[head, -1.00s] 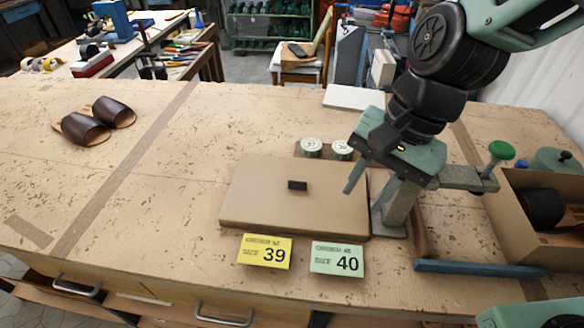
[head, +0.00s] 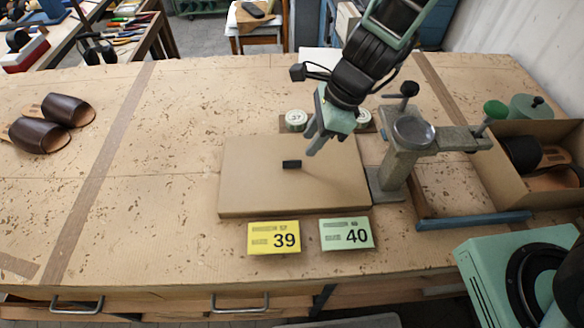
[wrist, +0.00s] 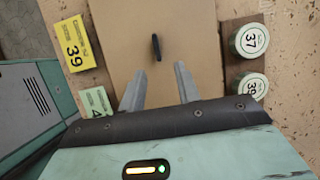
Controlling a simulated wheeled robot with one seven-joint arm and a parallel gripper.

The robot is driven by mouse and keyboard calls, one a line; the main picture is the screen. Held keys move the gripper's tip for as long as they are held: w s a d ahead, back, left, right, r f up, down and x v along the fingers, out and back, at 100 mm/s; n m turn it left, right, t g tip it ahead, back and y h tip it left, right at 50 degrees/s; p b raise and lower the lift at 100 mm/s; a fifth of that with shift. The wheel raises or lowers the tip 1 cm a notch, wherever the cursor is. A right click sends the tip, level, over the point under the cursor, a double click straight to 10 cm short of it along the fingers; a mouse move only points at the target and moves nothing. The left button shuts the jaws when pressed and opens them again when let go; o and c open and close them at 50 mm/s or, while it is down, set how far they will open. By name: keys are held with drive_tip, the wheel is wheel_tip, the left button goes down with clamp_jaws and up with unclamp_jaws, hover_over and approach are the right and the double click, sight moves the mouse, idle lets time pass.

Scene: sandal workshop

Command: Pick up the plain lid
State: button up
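The plain lid (head: 255,190) is a flat tan cardboard rectangle with a small black handle (head: 291,164) at its middle. It lies on the workbench behind the two order cards. It also shows in the wrist view (wrist: 190,40), with the black handle (wrist: 156,47) ahead of the fingertips. My gripper (head: 312,145) hangs over the back right part of the lid, apart from the handle. In the wrist view my gripper (wrist: 160,75) has its two fingers spread with nothing between them.
A yellow 39 card (head: 273,238) and a green 40 card (head: 346,234) stand before the lid. Round tins (head: 296,120) sit behind it. A metal stand (head: 400,165) and an open box (head: 500,180) are at right. Brown sandals (head: 40,135) lie left, with clear bench between.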

sight(295, 161)
drive_tip(key=x, duration=0.7)
drive_tip(key=shift+s+a, duration=0.1)
drive_tip(key=shift+a, duration=0.2)
clamp_jaws()
